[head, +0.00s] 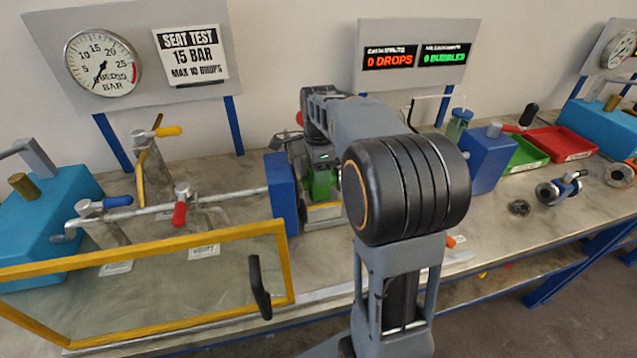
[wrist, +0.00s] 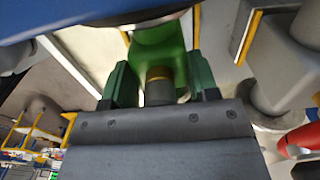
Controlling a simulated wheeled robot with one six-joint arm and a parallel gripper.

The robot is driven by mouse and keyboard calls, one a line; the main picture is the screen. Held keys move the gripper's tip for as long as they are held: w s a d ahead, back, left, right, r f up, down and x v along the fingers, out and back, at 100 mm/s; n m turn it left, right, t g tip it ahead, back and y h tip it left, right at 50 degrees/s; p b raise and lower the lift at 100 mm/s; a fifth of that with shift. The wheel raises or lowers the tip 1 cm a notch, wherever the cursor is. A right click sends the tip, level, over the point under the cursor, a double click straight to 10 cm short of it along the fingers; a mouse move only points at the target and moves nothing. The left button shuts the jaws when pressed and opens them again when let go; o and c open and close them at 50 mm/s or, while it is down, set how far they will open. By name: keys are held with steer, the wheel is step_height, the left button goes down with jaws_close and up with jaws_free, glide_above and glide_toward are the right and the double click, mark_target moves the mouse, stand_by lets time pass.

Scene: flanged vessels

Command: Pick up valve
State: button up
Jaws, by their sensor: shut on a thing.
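A green valve (wrist: 155,50) with a brass-coloured neck (wrist: 158,88) fills the gap between my two dark green fingers in the wrist view. My gripper (wrist: 160,78) is shut on it. My arm hides much of this spot, and I cannot tell whether the valve touches the clamp. Another valve, grey with a blue handle (head: 570,182), lies on the bench at the right.
A yellow-framed clear guard (head: 150,245) stands at front left. Pipes with red, yellow and blue handles (head: 180,208) rise behind it. The right blue block (head: 490,158) stands near green (head: 525,155) and red (head: 562,143) trays. A dark ring (head: 519,207) lies on the bench.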

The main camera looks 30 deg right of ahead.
steer(key=shift+c, duration=1.6)
steer(key=shift+r, duration=0.15)
